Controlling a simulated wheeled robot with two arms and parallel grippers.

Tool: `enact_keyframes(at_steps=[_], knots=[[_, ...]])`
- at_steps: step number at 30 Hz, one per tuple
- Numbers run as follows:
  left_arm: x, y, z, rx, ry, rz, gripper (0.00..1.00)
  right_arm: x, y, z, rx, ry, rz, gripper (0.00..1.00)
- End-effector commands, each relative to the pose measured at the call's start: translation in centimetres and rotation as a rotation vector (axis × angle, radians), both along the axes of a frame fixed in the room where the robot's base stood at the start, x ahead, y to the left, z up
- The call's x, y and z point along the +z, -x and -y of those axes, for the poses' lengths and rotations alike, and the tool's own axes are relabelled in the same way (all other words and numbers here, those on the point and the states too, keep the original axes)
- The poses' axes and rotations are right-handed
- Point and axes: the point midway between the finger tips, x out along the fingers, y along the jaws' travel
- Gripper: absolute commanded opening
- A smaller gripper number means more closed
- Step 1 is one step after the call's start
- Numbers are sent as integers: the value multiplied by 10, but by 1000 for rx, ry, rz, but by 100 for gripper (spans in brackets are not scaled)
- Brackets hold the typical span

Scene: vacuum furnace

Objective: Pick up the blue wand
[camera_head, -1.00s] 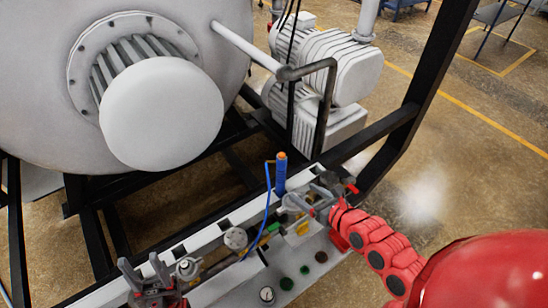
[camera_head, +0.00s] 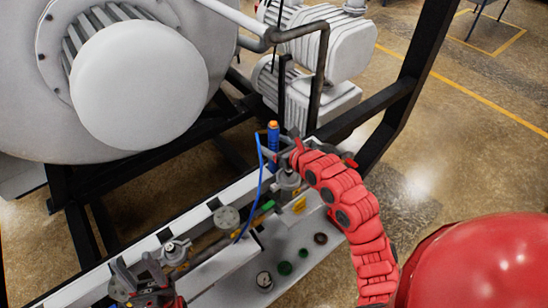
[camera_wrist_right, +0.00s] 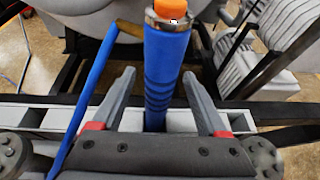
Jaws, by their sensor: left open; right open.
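The blue wand (camera_head: 273,148) stands upright with an orange tip at the white rail; a blue cable (camera_head: 256,195) hangs from it. In the right wrist view the wand (camera_wrist_right: 166,70) has dark bands and a metal collar below its orange tip. My right gripper (camera_head: 281,151) is open at the wand. Its two fingers (camera_wrist_right: 158,76) lie to the left and right of the wand in the wrist view, with a gap on each side. My left gripper (camera_head: 136,268) is open and empty at the lower left, above the rail.
Valves and a round gauge (camera_head: 227,218) sit along the white rail (camera_head: 185,227), with a panel of coloured buttons (camera_head: 285,268) in front. A large furnace vessel (camera_head: 140,90) and black frame bars (camera_head: 385,110) stand behind. Pumps (camera_head: 325,50) are at the back.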

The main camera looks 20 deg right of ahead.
Motion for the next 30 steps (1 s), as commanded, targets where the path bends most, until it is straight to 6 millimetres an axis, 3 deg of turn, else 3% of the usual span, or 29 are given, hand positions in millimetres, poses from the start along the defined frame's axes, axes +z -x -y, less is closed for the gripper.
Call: enact_keyframes(at_steps=[3,13,26,30], knots=[[-16,0,0,0,0,0,50,-12,-15,-5,1,-1,-1,76],[-17,0,0,0,0,0,50,-12,-23,-7,1,0,-4,76],[-17,0,0,0,0,0,50,-12,-23,-7,1,0,-3,0],[-17,0,0,0,0,0,50,-12,-23,-7,1,0,-3,0]])
